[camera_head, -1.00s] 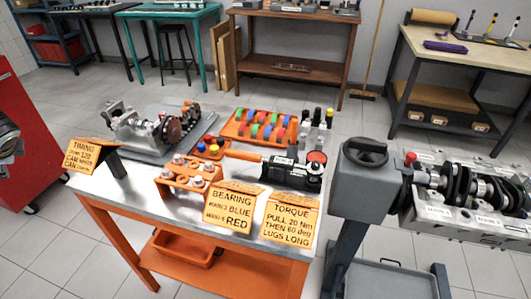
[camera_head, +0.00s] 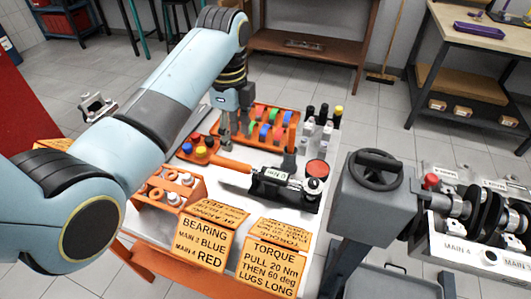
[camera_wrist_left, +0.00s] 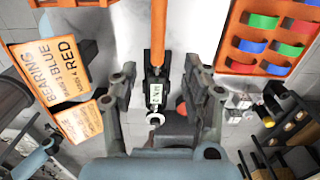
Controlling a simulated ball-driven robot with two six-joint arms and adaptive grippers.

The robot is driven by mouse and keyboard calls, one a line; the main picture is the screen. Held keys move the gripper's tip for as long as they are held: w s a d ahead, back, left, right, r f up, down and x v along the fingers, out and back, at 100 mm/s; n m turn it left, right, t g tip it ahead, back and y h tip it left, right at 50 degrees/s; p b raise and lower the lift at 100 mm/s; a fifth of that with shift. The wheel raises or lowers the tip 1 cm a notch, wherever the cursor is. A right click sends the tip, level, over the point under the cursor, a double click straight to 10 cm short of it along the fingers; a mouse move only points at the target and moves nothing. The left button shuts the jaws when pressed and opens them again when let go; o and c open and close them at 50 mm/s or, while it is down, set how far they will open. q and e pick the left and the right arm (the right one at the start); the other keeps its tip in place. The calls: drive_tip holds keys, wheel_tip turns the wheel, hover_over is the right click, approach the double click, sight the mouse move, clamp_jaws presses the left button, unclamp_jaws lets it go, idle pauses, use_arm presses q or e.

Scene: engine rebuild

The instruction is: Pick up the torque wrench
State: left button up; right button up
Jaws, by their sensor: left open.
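The torque wrench has an orange handle (camera_head: 231,165) and a dark shaft lying in a black cradle (camera_head: 285,190) on the metal-topped table. In the left wrist view, its orange handle (camera_wrist_left: 159,22) runs down into the cradle, whose small label shows. My left gripper (camera_head: 237,137) points down, open and empty, behind the wrench and over the edge of the orange shell tray. In the left wrist view, the two fingers (camera_wrist_left: 160,78) stand apart on either side of the cradle in the picture, with no contact visible. My right gripper is out of view.
The orange tray of coloured bearing shells (camera_head: 285,114) lies behind the wrench. Small bottles (camera_head: 318,125) stand at the back right, and orange note cards (camera_head: 272,268) stand in front. A grey stand (camera_head: 375,195) holds the engine block (camera_head: 465,245) at right.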

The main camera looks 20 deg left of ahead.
sight(241, 164)
use_arm(q)
drive_tip(key=shift+w+d+f, duration=0.1)
drive_tip(key=shift+d+f, duration=0.15)
drive_tip(key=shift+d, duration=0.2)
drive_tip(key=f, duration=0.4)
drive_tip(key=shift+s+f, duration=0.25)
drive_tip(key=shift+f, duration=0.3)
drive_tip(key=f, duration=0.4)
drive_tip(key=shift+d+f, duration=0.2)
drive_tip(key=shift+f, duration=0.3)
drive_tip(key=c, duration=0.4)
clamp_jaws()
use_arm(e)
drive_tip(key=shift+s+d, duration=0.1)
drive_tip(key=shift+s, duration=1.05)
